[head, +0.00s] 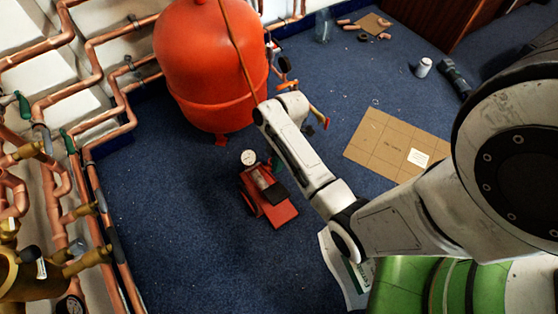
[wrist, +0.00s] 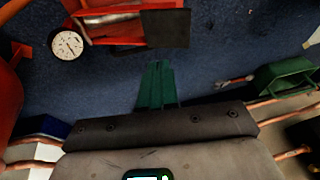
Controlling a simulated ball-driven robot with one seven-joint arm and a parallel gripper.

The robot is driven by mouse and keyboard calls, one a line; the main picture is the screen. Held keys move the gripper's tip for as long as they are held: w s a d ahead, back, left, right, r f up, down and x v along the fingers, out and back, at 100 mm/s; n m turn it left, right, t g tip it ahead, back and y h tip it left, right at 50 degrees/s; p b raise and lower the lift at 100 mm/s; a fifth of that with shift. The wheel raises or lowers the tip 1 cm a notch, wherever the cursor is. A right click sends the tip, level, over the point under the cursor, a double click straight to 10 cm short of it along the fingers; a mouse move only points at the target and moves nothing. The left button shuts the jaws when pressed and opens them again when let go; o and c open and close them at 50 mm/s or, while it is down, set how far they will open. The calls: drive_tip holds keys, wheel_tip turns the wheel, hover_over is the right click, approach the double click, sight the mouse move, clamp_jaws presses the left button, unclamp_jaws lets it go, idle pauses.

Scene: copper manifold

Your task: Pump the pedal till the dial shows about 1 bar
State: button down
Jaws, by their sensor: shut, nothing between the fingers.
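The red foot pump (head: 280,213) stands on the blue carpet in the middle of the head view. Its round white dial (head: 248,157) is at its upper left; the dial (wrist: 67,44) also shows at upper left in the wrist view, with a dark needle too small to read surely. The dark pedal (head: 275,193) lies over the red frame and shows in the wrist view (wrist: 166,28). My gripper (wrist: 157,65) has its green fingers shut and empty, a little apart from the pedal in the picture. My arm mostly hides it in the head view.
A large red vessel (head: 205,60) stands behind the pump. Copper pipes (head: 95,60) and brass fittings line the left wall. A flat cardboard sheet (head: 385,140) lies at right, with a white can (head: 424,67) beyond it. Carpet left of the pump is clear.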

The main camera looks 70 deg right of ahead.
drive_tip(key=b, duration=0.4)
hover_over(276, 192)
drive_tip(key=d, duration=0.2)
drive_tip(key=f, duration=0.8)
drive_tip(key=shift+w+a, duration=0.15)
drive_tip(key=shift+w, duration=0.1)
drive_tip(key=shift+s+a+f+b, duration=0.2)
drive_tip(key=shift+s+f+b, duration=0.05)
drive_tip(key=shift+f+b, duration=0.35)
drive_tip(key=shift+s+a, duration=0.1)
drive_tip(key=shift+a, duration=0.05)
